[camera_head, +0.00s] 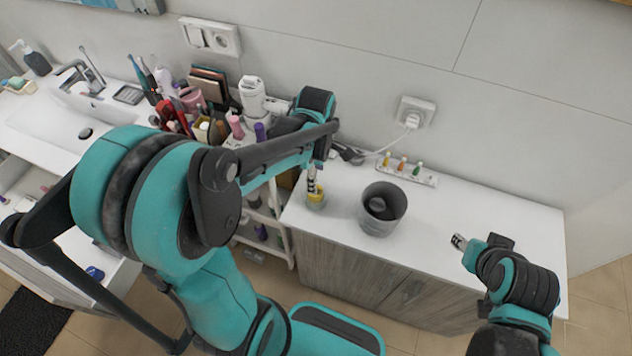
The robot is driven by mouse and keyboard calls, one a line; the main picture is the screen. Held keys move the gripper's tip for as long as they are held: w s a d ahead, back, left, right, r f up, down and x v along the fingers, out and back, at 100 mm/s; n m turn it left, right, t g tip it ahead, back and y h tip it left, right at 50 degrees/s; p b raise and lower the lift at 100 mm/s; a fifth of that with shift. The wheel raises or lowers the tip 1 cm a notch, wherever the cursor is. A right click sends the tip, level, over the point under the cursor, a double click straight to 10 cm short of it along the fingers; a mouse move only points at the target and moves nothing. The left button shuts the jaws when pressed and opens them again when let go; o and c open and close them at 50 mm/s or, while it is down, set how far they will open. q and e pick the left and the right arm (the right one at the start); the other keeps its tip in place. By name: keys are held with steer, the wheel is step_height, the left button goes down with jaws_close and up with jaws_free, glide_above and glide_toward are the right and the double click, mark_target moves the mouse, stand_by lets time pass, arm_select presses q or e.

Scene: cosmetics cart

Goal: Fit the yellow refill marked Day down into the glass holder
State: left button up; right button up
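A small yellow piece (316,194), which looks like the yellow refill, shows at the mouth of a small glass holder (317,205) near the counter's left end. No Day mark is readable, and I cannot tell how deep it sits. My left gripper (312,186) points down with its fingertips right at the yellow piece. The picture is too small to show whether they grip it. My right gripper (458,241) is over the counter's right part, apart from the holder, with nothing visible in it. Its finger gap is unclear.
A grey bin (382,209) stands right of the holder on the white counter (470,206). A white strip (420,177) with small yellow, orange and green items lies by the wall under a plugged outlet (413,113). A crowded cosmetics cart (238,140) is left.

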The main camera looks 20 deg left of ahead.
arm_select(q)
steer(key=s+d+r+m+t, duration=0.3)
steer(key=s+r+m+t, duration=0.4)
steer(key=m, duration=1.3)
step_height(320, 180, up, 3)
steer(key=shift+s+f+p, duration=0.15)
steer(key=shift+s+p, duration=0.2)
steer(key=shift+s, duration=0.1)
